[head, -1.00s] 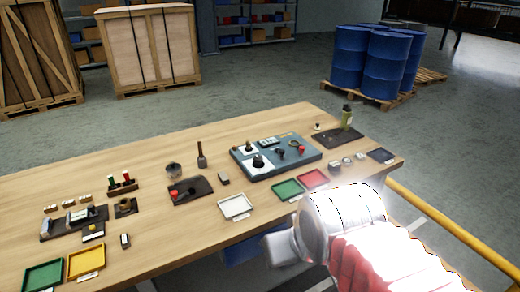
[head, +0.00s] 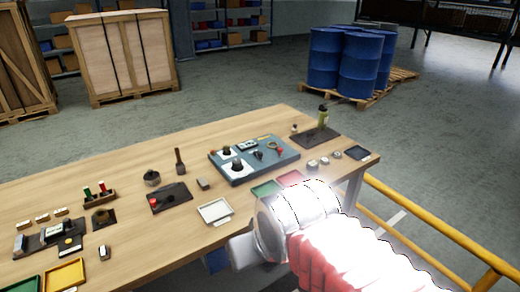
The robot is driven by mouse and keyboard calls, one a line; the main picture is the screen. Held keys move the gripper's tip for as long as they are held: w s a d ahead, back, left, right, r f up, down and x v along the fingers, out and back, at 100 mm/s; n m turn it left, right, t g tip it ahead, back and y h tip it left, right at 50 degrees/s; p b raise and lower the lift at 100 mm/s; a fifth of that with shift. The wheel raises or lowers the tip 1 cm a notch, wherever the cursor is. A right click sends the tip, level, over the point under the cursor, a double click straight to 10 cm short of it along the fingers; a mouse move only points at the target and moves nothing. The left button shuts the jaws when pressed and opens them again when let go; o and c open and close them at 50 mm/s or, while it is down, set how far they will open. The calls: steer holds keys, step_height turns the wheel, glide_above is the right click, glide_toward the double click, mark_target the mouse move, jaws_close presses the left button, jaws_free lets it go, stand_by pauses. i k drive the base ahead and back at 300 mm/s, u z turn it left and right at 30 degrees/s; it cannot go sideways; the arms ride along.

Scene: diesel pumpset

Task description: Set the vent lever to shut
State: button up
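A blue-grey control panel (head: 270,170) lies on the bench with black knobs on white plates, a small display and a red-tipped part (head: 280,152) at its right. A dark plate (head: 176,196) left of it carries a red-ended part (head: 153,203). I cannot tell which of these, if either, is the vent lever, or its setting. My arm, white and red and glaring, crosses the lower right in front of the bench. My gripper's fingers do not show.
A yellow rail (head: 400,222) runs at right.

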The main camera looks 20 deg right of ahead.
mark_target(259, 155)
steer(key=z, duration=0.05)
steer(key=i, duration=1)
steer(key=u, duration=0.05)
